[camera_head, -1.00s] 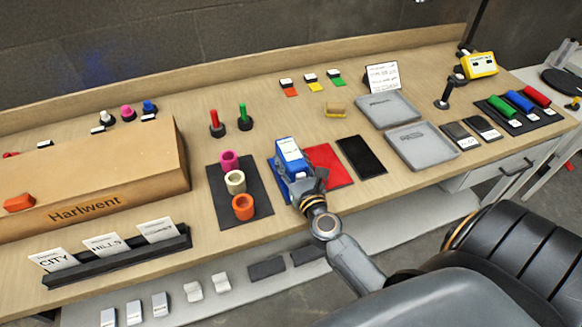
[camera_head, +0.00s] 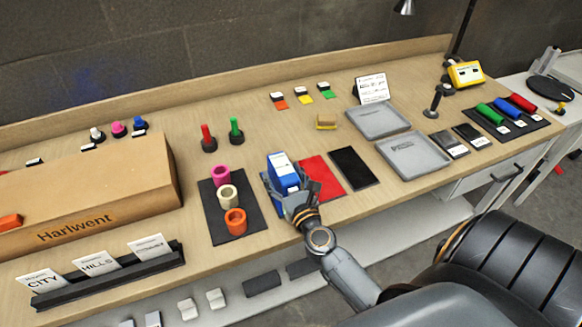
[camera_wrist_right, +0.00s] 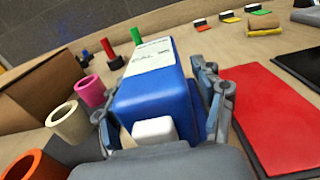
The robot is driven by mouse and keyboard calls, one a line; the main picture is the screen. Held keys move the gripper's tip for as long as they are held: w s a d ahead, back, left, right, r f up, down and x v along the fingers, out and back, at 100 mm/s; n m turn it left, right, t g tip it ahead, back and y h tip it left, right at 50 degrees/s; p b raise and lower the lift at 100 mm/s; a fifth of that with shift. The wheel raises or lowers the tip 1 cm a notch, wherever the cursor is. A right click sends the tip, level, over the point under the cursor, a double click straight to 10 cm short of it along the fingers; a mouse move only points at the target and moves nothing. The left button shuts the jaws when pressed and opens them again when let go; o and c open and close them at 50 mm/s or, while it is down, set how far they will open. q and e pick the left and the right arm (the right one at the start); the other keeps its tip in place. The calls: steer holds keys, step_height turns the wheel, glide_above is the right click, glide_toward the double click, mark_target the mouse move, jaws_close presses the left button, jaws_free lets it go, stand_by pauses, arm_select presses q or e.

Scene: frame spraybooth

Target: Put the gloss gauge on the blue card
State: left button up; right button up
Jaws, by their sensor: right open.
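The gloss gauge (camera_head: 282,169) is a blue block with a white label on its top. It stands upright at the blue card (camera_head: 266,182), of which only a thin edge shows; the gauge and gripper hide the rest. My right gripper (camera_head: 294,198) is at the near side of the gauge. In the right wrist view the blue gauge (camera_wrist_right: 155,100) fills the middle, between the two open fingers (camera_wrist_right: 160,110), with a white button on its near face. Whether the fingers touch its sides is unclear. My left gripper is not in view.
A red card (camera_head: 321,177) and a black card (camera_head: 354,167) lie right of the gauge. A dark mat (camera_head: 247,209) with pink, cream and orange rings lies to the left. Grey trays (camera_head: 411,154) stand further right. Bare bench lies behind the gauge.

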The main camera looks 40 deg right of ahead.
steer(key=b+v, duration=0.3)
steer(key=v, duration=0.8)
steer(key=shift+f+b, duration=0.2)
steer(key=shift+b, duration=0.15)
steer(key=shift+s+r, duration=0.15)
steer(key=shift+s, duration=0.35)
